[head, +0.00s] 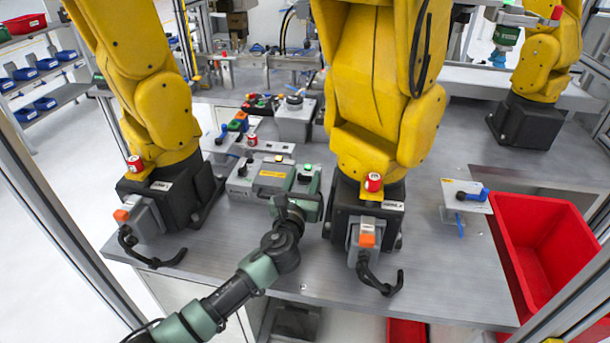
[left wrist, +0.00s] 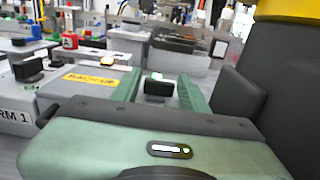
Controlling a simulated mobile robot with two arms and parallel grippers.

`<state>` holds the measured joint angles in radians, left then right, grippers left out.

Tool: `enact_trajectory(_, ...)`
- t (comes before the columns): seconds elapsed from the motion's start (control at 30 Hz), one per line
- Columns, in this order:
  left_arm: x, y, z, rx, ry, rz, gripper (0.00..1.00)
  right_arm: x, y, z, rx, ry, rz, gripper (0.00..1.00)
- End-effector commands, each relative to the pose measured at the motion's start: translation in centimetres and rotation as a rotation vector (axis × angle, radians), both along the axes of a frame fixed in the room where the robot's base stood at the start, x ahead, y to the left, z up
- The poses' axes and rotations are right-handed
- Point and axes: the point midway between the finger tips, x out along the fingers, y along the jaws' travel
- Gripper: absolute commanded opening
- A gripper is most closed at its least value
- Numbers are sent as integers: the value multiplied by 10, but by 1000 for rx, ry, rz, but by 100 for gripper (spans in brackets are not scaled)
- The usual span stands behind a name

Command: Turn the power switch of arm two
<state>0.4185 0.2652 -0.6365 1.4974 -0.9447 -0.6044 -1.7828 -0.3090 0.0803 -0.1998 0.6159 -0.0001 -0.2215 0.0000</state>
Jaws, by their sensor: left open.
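A grey control box (head: 240,183) with a yellow label stands on the metal table between the left and middle yellow arms. A black switch knob (head: 304,178) is at its right part, with a small green light beside it. My left gripper (head: 304,180) is over this right part, open. In the left wrist view the two green fingers (left wrist: 158,88) stand apart on either side of the black knob (left wrist: 157,89); I cannot tell whether they touch it. Another black knob (left wrist: 28,69) is at the left, above an "ARM 1" label. My right gripper is not in view.
The middle yellow arm (head: 375,90) stands close to the right of my gripper, its black base (head: 345,205) beside it. The left yellow arm (head: 145,90) stands farther left. A red bin (head: 545,235) is at the right. The table front is mostly clear.

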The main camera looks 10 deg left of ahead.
Motion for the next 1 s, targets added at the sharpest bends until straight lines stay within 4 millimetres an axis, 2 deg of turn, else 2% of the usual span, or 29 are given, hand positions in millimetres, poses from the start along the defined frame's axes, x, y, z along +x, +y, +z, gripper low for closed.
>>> enact_trajectory(0.13, 12, 0, 0, -1, 0, 1, 44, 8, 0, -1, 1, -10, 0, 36)
enact_trajectory(0.43, 14, 0, 0, -2, 1, 0, 44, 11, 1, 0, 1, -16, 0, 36)
enact_trajectory(0.5, 14, 0, 0, -2, 1, 0, 24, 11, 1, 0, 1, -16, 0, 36)
enact_trajectory(0.6, 14, 0, 0, -2, 1, 0, 0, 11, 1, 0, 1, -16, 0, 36)
enact_trajectory(1.0, 14, 0, -1, -2, 2, 134, 0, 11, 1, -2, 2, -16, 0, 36)
